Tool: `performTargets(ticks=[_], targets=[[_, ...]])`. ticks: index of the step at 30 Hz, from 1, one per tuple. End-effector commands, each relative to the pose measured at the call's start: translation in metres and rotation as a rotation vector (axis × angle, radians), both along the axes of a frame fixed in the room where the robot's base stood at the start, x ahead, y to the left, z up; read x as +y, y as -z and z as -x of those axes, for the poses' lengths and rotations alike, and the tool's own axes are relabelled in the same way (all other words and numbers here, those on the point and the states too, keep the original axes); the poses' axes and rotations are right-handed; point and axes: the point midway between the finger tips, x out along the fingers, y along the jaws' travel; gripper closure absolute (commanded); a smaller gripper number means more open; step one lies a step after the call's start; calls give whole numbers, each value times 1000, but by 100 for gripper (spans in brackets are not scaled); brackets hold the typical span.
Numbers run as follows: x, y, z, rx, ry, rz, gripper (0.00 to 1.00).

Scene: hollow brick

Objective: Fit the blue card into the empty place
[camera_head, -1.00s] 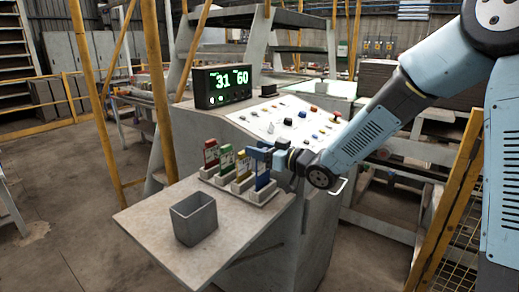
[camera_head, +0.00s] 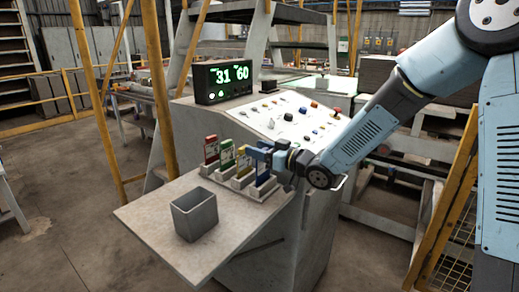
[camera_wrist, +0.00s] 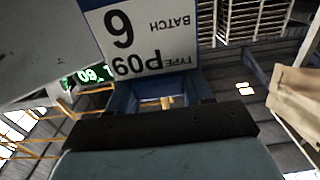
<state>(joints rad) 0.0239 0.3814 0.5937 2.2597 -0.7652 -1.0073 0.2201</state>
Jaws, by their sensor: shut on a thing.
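The blue card (camera_head: 263,170) is upright at the right end of a row of cards, above the last place of the grey rack (camera_head: 235,190). Its lower end is at that holder; I cannot tell how deep it sits. My gripper (camera_head: 267,156) is shut on the card's upper part from the right. In the wrist view the card's white label (camera_wrist: 137,38) shows "BATCH 6" and "TYPE P09" upside down. Red (camera_head: 211,150), green (camera_head: 227,155) and yellow (camera_head: 243,160) cards stand in the other places, to the left.
An open grey bin (camera_head: 195,215) stands on the shelf (camera_head: 150,212) in front of the rack. Behind are a sloped control panel (camera_head: 285,118) with buttons and a display (camera_head: 223,82) reading 31 and 60. Yellow posts (camera_head: 155,90) rise at left.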

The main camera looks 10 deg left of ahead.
Motion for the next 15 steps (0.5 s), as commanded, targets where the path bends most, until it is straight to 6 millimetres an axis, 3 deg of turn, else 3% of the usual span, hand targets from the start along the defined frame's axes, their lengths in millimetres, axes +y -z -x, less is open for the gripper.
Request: performTargets(ticks=[15], targets=[[0,8,0,0,0,0,100]])
